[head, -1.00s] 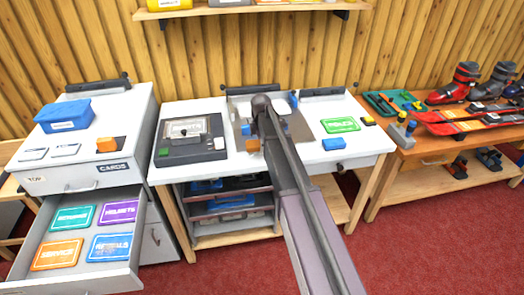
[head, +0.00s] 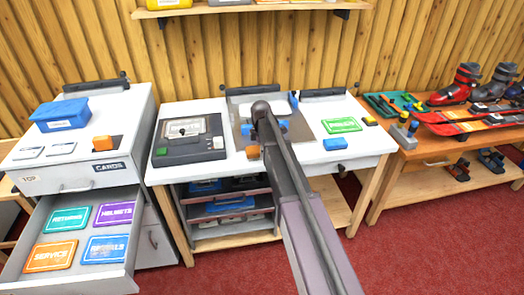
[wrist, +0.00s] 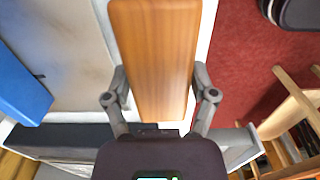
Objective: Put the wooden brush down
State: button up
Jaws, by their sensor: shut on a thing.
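The wooden brush (wrist: 153,50) shows in the wrist view as a long, flat, brown wooden piece. My gripper (wrist: 160,88) is shut on it, one finger at each long side. Its far end runs out of the top of the picture, and I see no bristles. The arm's end there is over the back middle of the white bench (head: 225,170). I cannot tell whether the brush touches anything below it.
A grey device (head: 188,140) stands on the bench's left part. An open drawer (head: 128,268) with several cards is at left. Skis (head: 455,127) are at right.

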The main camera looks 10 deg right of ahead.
jog(key=o, duration=0.9)
notch_tip(320, 180, up, 12)
jog(key=p, duration=1.2)
jog(key=shift+r, duration=0.1)
dwell(0.4)
jog(key=shift+s+d+m, duration=0.1)
jog(key=shift+s+m, duration=2.9)
jog(key=shift+s, duration=1.85)
jog(key=shift+s+d+m, duration=0.1)
jog(key=shift+s+m, duration=2.9)
jog(key=shift+s, duration=1.85)
jog(key=shift+s+m, duration=3)
jog(key=shift+s, duration=1.85)
